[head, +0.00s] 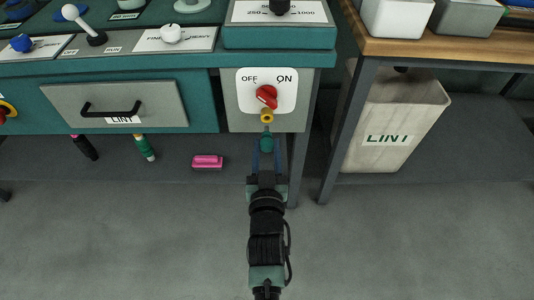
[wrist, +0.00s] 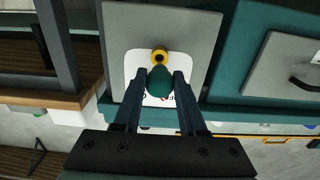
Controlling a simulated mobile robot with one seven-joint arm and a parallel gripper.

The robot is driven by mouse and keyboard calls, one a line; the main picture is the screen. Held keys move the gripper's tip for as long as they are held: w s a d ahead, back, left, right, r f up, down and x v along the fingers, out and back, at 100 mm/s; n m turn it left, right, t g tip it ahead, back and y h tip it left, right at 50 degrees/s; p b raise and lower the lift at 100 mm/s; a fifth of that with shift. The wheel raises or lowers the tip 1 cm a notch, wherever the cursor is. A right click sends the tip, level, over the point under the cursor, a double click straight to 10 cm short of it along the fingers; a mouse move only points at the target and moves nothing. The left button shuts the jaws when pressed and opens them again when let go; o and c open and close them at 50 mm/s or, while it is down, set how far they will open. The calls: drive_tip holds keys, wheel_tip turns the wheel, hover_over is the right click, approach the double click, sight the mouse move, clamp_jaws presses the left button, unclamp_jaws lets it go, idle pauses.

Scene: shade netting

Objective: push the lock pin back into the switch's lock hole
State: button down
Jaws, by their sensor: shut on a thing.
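The switch is a white plate (head: 285,103) marked OFF and ON with a red knob (head: 266,95) on a grey panel. A yellow ring (head: 267,117) around the lock hole is just below the knob; it also shows in the wrist view (wrist: 160,56). My gripper (head: 266,147) is shut on the teal head of the lock pin (head: 266,142), just below the ring in the head view. In the wrist view the pin head (wrist: 160,82) sits between the two fingers and hides most of the knob. I cannot tell whether the pin's tip is in the hole.
A drawer (head: 150,108) with a black handle is left of the switch. A pink block (head: 207,161) lies below it. A table leg (head: 291,170) is close right of my gripper. A bin (head: 395,120) marked LINT stands further right. The front floor is clear.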

sight(267, 130)
drive_tip(key=shift+w+f, duration=0.1)
drive_tip(key=shift+w, duration=0.9)
drive_tip(key=shift+w, duration=0.5)
drive_tip(key=shift+w, duration=0.6)
idle(0.6)
drive_tip(key=shift+w, duration=0.55)
drive_tip(key=shift+c, duration=1.9)
unclamp_jaws()
drive_tip(key=shift+s, duration=0.15)
drive_tip(key=s+p, duration=0.1)
drive_tip(key=s, duration=1.1)
drive_tip(key=shift+s+p, duration=0.3)
drive_tip(key=shift+s, duration=0.05)
